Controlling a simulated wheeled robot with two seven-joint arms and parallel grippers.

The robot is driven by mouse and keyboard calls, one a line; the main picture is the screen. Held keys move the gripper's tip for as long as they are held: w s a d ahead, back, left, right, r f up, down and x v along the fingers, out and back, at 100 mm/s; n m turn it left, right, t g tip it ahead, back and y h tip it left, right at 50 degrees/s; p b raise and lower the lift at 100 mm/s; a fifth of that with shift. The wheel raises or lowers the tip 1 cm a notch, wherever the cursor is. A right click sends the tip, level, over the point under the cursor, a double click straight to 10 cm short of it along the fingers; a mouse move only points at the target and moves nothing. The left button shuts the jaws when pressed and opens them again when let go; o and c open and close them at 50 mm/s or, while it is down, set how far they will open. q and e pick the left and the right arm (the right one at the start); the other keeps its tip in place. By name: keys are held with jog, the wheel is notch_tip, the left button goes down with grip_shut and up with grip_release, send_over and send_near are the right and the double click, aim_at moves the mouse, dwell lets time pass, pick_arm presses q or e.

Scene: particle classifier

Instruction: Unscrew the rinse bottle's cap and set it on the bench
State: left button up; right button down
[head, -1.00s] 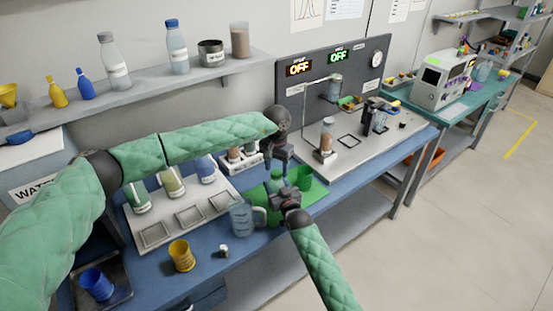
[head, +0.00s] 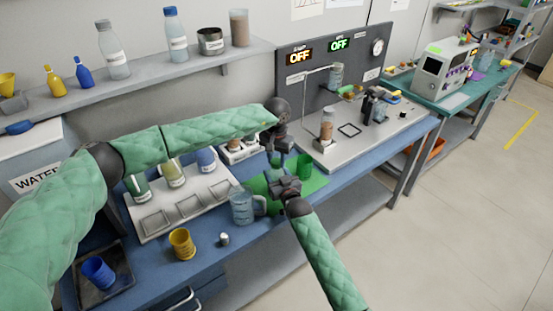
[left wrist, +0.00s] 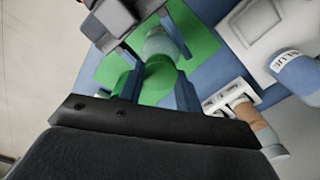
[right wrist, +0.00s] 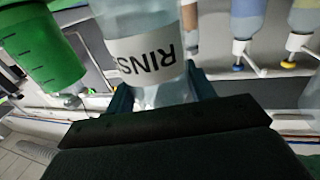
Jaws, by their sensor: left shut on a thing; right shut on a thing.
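The rinse bottle (right wrist: 146,45) is clear with a white label reading "RINS", upside down in the right wrist view. My right gripper (head: 285,187) is shut on the bottle above the green mat (head: 318,181). My left gripper (head: 281,157) is directly above, fingers pointing down and closed at the bottle's top. In the left wrist view a green round piece (left wrist: 157,80), apparently the cap, sits between its fingers, with the clear bottle beyond. The grippers hide most of the bottle in the head view, and I cannot tell whether cap and bottle are still joined.
A green cup (head: 304,167) stands close to the right of the grippers. A clear jug (head: 241,208) is to their left. A yellow cup (head: 182,243) and a small silvery cylinder (head: 224,239) stand near the front edge. The blue bench (head: 205,258) is bare between them.

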pick_arm(q)
jog(key=n, duration=2.2)
jog(key=shift+w+r, duration=0.1)
jog(key=n, duration=0.7)
jog(key=shift+n, duration=0.3)
jog(key=n, duration=0.5)
jog(key=shift+n, duration=0.3)
jog(key=n, duration=0.5)
jog(key=shift+n, duration=0.3)
jog(key=n, duration=0.6)
jog(key=shift+a+r, duration=0.1)
jog(key=n, duration=0.6)
jog(key=shift+n, duration=0.3)
